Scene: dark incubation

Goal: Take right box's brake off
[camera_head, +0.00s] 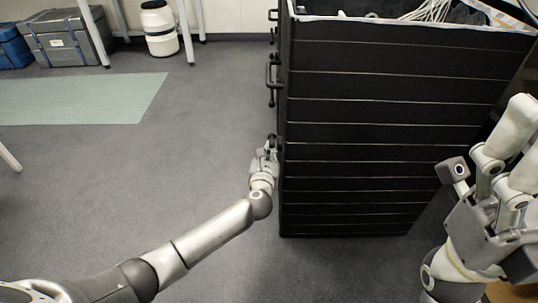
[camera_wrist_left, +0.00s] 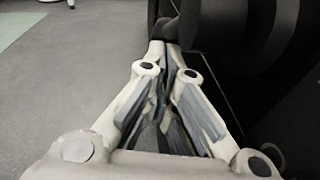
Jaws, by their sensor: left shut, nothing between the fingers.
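A tall black box (camera_head: 390,110) with horizontal ribs stands right of centre in the head view. Dark handles (camera_head: 272,75) stick out from its left side. My left gripper (camera_head: 271,143) is at the box's left side, low down, beside a small dark part. In the left wrist view, my left gripper (camera_wrist_left: 165,55) is shut and empty. Its tips are close to a dark rounded part (camera_wrist_left: 215,35); I cannot tell whether they touch. I cannot clearly make out a brake. My right arm is at the right edge; its finger state is unclear.
Cables (camera_head: 430,10) lie in the box's open top. Grey floor (camera_head: 200,130) is clear left of the box. A green mat (camera_head: 80,98), a white drum (camera_head: 160,28) and a grey case (camera_head: 70,38) are farther left, near table legs.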

